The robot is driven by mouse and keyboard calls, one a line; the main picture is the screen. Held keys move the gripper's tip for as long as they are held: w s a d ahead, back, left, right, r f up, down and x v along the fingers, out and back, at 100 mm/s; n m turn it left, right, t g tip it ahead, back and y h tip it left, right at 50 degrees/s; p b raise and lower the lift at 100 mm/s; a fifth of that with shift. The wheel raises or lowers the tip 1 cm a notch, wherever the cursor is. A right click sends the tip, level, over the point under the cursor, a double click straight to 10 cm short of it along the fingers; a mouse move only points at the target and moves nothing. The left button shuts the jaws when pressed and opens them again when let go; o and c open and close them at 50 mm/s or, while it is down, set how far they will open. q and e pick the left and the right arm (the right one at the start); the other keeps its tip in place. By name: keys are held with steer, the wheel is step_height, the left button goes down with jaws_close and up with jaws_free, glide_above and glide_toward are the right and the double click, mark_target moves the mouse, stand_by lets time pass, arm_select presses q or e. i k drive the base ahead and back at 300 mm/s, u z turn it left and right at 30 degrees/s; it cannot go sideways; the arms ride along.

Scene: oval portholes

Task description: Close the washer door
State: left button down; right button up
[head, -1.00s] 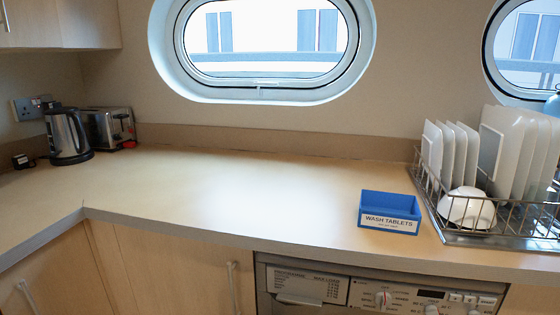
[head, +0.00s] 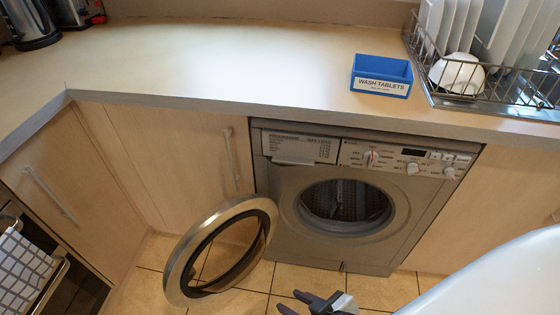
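The washer (head: 285,172) is a silver-grey front loader set under the counter, and its drum opening is bare. Its round door (head: 186,262), a metal ring with a dark inner rim, is swung wide open to the left of the opening. My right gripper (head: 290,301) is at the bottom edge, to the right of the door and below the washer, apart from both. Its two dark fingers are spread with nothing between them. My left gripper is not in view.
The counter (head: 220,80) runs above the washer. On it are a blue wash tablets box (head: 381,68) and a dish rack (head: 480,98) with plates and a bowl. Wooden cabinets (head: 165,160) flank the washer. Tiled floor (head: 375,290) shows in front. A checked towel (head: 25,270) hangs at left.

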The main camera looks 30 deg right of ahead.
mark_target(180, 271)
steer(key=u, duration=1.25)
steer(key=k, duration=1)
steer(key=z, duration=2)
